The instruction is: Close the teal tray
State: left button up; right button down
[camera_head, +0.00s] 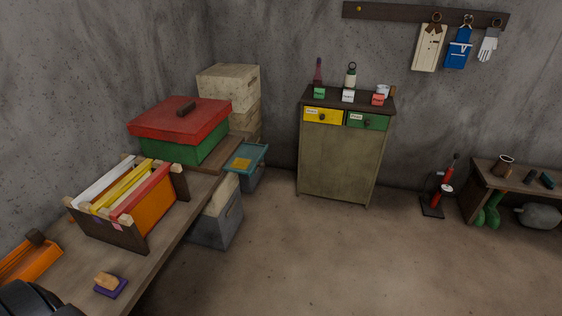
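The teal tray (262,150) is in the head view, left of centre, beside the far end of the left workbench. It juts out to the right past the bench edge, over a grey-blue box-like body below it. A small yellowish thing (241,164) shows in it. Its left end is partly hidden by the bench top. Neither gripper shows. A dark rounded part at the lower left corner seems to be mine, but no fingers can be seen there.
The left workbench (163,241) holds a red-lidded green box (180,125) and a wooden rack (107,228) of coloured panels. A grey crate (222,227) stands on the floor beside it. A cabinet (338,165) stands by the back wall. The floor (330,260) in the middle is clear.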

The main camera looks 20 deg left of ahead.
aim_at(248, 157)
jog(key=u, duration=0.25)
jog(key=i, duration=0.7)
jog(key=u, duration=1.2)
jog(key=i, duration=0.6)
jog(key=u, duration=0.65)
